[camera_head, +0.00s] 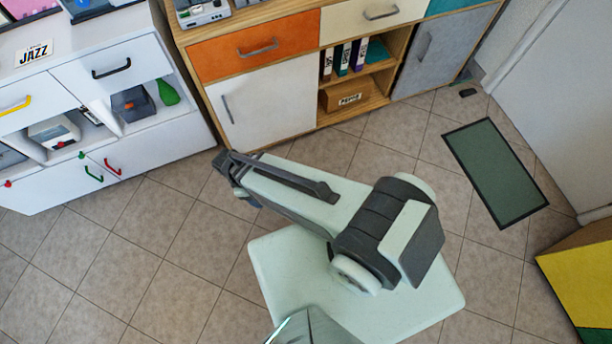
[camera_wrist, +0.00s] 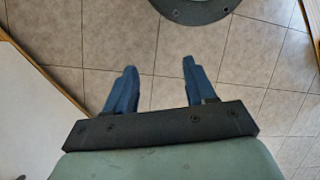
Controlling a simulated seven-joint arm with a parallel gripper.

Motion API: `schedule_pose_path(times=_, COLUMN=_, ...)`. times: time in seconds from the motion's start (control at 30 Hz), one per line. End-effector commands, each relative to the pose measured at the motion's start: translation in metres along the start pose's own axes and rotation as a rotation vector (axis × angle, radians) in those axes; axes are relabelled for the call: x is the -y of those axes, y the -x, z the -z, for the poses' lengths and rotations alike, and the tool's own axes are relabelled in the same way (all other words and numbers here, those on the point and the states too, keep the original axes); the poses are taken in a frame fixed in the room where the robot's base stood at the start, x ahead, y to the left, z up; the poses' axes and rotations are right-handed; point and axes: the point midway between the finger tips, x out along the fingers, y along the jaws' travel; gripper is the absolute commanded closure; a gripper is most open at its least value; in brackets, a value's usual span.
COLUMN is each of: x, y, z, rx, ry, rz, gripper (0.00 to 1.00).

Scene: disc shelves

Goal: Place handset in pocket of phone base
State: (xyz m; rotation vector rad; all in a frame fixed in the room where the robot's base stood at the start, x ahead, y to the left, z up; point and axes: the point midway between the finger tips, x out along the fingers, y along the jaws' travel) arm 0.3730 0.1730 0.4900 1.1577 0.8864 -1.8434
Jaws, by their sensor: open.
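I cannot make out a handset or a phone base for certain in either view. A grey device (camera_head: 203,12) stands on the wooden cabinet at the top edge of the head view, cut off by the frame, and I cannot tell what it is. In the wrist view my gripper (camera_wrist: 159,64) has two blue fingers spread apart with only floor tiles between them. It is open and empty. In the head view the end of my arm is above the floor in front of the cabinets, and its fingers are hard to make out.
A white cabinet (camera_head: 165,133) with open cubbies stands at left. A wooden cabinet (camera_head: 265,100) with an orange drawer (camera_head: 232,50) stands at the back. A green mat (camera_head: 495,170) lies on the tiles at right, near a yellow-sided piece (camera_head: 590,280). The floor between is mostly clear.

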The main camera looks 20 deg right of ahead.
Motion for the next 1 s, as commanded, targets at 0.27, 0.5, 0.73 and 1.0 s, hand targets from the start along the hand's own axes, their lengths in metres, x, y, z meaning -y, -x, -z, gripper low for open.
schedule_pose_path(times=0.27, x=-0.014, y=-0.052, z=-0.072, rx=0.030, ry=-0.370, rz=0.129, gripper=0.45)
schedule_pose_path(times=0.5, x=-0.006, y=-0.092, z=-0.126, rx=0.067, ry=-0.681, rz=0.241, gripper=0.45)
schedule_pose_path(times=0.73, x=0.009, y=-0.120, z=-0.163, rx=0.106, ry=-0.922, rz=0.331, gripper=0.45)
schedule_pose_path(times=1.0, x=0.019, y=-0.131, z=-0.177, rx=0.127, ry=-1.033, rz=0.372, gripper=0.45)
